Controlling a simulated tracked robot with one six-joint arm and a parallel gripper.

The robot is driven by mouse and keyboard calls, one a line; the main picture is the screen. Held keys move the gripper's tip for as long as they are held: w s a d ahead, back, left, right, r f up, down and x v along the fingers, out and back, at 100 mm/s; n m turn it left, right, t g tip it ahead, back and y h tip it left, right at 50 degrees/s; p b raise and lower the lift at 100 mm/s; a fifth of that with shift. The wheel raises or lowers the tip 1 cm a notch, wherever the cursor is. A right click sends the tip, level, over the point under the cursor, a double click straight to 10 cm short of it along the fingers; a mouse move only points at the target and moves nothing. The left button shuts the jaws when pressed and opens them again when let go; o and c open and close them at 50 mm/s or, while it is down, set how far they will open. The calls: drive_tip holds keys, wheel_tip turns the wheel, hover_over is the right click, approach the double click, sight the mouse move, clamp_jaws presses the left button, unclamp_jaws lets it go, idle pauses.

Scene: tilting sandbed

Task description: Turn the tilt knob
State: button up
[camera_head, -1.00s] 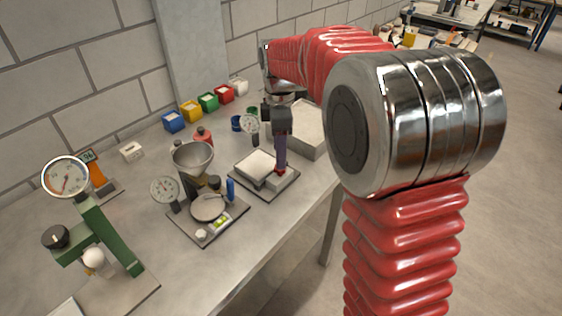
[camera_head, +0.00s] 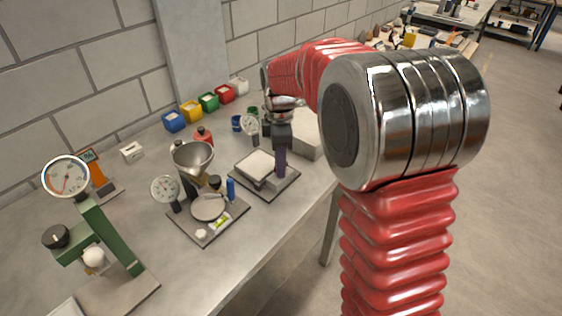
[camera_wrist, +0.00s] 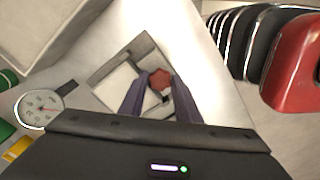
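The tilting sandbed shows in the head view as a pale tray on a dark-edged base plate (camera_head: 262,192), on the bench left of my arm. The tilt knob (camera_wrist: 160,79) is a small red faceted knob in the wrist view. My gripper (camera_wrist: 160,77) has its two purple fingers apart, one on each side of the knob. Narrow gaps seem to show between fingertips and knob; I cannot tell whether either touches. In the head view my gripper (camera_head: 280,176) points down at the sandbed's right part, and the fingers hide the knob.
A balance with a pan (camera_head: 208,208) and a metal funnel (camera_head: 193,156) stand left of the sandbed. A dial gauge (camera_head: 250,125) stands behind it. A pale box (camera_head: 308,140) is close on the right. The front bench strip is clear.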

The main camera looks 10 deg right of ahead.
drive_tip(key=shift+w, duration=0.1)
drive_tip(key=c, duration=0.4)
drive_tip(key=shift+c, duration=0.2)
drive_tip(key=shift+r+m, duration=0.1)
drive_tip(key=shift+m, duration=0.2)
drive_tip(key=m, duration=0.5)
drive_tip(key=shift+w, duration=0.1)
drive_tip(key=m, duration=0.4)
drive_tip(key=shift+m, duration=0.3)
drive_tip(key=m, duration=0.4)
drive_tip(key=shift+r+m, duration=0.1)
drive_tip(key=shift+m, duration=0.2)
drive_tip(key=m, duration=1.2)
drive_tip(key=shift+m, duration=0.4)
